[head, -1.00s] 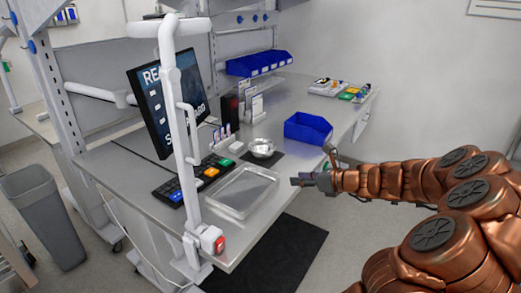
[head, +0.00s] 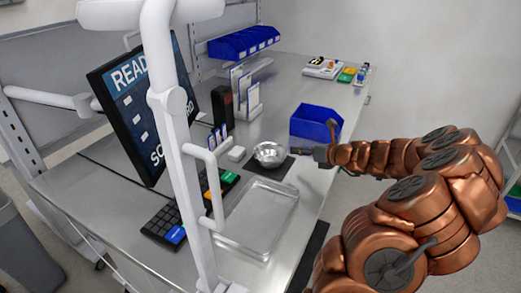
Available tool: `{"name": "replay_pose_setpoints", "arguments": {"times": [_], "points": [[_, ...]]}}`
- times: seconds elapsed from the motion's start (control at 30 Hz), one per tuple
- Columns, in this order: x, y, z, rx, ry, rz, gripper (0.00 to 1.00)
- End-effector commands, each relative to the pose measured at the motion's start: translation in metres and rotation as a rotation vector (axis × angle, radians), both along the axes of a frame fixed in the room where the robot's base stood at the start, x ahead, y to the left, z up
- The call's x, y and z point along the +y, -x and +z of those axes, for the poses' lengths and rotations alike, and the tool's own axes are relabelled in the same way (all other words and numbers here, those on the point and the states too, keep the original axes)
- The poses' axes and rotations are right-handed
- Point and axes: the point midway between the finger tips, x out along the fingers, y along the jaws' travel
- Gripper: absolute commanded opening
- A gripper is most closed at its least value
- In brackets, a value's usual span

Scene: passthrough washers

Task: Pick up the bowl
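A small shiny metal bowl (head: 270,155) stands upright on a dark mat (head: 286,171) on the steel workbench. My gripper (head: 300,151) reaches in from the right. Its tip is close to the right side of the bowl, and I cannot tell whether they touch. The fingers are small and dark here, so their opening does not show. The bowl looks empty.
A metal tray (head: 258,217) lies just in front of the bowl. A blue bin (head: 314,123) stands behind my gripper. A white post (head: 184,150), a monitor (head: 137,105) and a keypad (head: 163,222) are to the left. Card holders (head: 247,95) stand behind the bowl.

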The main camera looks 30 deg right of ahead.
Motion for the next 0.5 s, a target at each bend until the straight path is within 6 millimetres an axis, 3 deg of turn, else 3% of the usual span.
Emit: {"name": "replay_pose_setpoints", "arguments": {"times": [0.5], "points": [[0.007, -0.03, -0.012, 0.002, -0.002, 0.0, 0.37]]}}
